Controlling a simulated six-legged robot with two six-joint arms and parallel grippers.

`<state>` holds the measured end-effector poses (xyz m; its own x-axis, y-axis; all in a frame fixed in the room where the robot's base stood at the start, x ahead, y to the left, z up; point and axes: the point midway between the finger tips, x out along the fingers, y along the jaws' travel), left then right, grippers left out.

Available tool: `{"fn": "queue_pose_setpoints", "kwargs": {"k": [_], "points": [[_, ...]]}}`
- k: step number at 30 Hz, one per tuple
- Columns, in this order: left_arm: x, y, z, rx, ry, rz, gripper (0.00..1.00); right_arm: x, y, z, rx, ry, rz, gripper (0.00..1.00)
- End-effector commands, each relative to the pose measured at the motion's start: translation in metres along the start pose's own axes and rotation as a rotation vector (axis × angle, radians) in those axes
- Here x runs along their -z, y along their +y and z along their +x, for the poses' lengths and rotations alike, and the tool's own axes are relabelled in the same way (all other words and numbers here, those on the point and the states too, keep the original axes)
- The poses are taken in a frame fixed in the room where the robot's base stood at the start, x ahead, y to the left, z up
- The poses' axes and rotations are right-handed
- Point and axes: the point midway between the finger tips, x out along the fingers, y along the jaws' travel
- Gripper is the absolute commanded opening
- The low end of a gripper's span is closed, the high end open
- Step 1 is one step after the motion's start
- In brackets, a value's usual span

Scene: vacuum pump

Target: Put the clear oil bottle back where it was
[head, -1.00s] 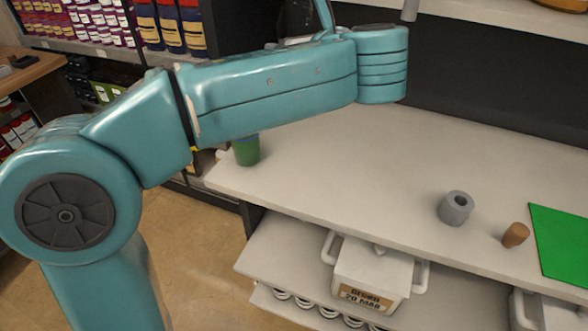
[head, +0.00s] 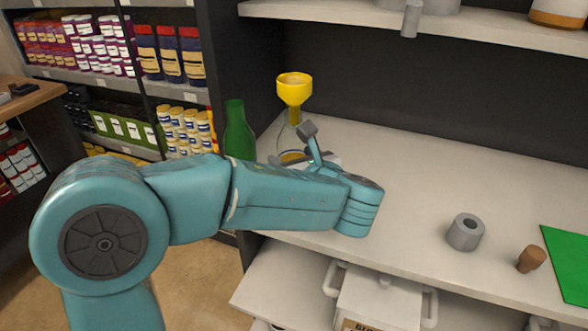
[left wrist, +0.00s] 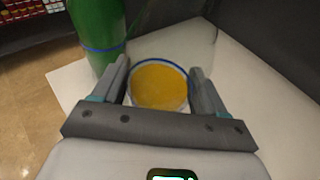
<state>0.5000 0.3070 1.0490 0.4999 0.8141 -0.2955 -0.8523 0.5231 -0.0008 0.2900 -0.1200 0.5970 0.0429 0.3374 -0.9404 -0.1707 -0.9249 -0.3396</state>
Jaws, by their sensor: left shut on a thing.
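The clear oil bottle (head: 287,138) is upright at the counter's left end, with a yellow funnel (head: 295,90) in its neck. The left wrist view shows yellow oil (left wrist: 160,86) in it, between my left gripper's fingers (left wrist: 158,84). My left gripper is shut on this bottle. In the head view my forearm hides its base, so I cannot tell whether it rests on the counter. A green bottle (head: 238,130) stands close beside it on the left; it also shows in the left wrist view (left wrist: 98,32). My right gripper is out of view.
The white counter (head: 430,175) is mostly clear. A grey hollow cylinder (head: 465,233), a brown stopper (head: 531,259) and a green mat (head: 570,262) lie to the right. A dark wall stands behind. A shelf (head: 480,28) overhangs the back.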

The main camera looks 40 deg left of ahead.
Motion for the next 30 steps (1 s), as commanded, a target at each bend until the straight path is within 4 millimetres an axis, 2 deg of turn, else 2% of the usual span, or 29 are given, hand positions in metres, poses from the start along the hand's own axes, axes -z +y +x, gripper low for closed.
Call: {"fn": "queue_pose_setpoints", "kwargs": {"k": [1,3,15,16,18,27,30], "points": [[0.009,0.000,0.003,0.000,-0.001,0.003,0.23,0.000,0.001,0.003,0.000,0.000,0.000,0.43],[0.014,0.000,0.005,0.001,-0.001,0.001,0.23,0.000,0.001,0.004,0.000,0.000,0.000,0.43],[0.019,0.000,0.006,0.001,-0.001,-0.001,0.23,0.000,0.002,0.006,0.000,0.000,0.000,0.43],[0.019,0.000,0.006,0.000,0.000,0.000,0.79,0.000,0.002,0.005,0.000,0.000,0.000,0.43],[0.019,0.000,0.006,0.000,0.000,0.000,0.98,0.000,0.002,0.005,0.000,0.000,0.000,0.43],[0.016,0.000,0.005,0.001,0.000,-0.001,0.98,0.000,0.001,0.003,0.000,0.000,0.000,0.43],[0.015,-0.001,-0.002,0.003,-0.001,0.000,0.98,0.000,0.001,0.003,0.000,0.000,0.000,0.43]]}}
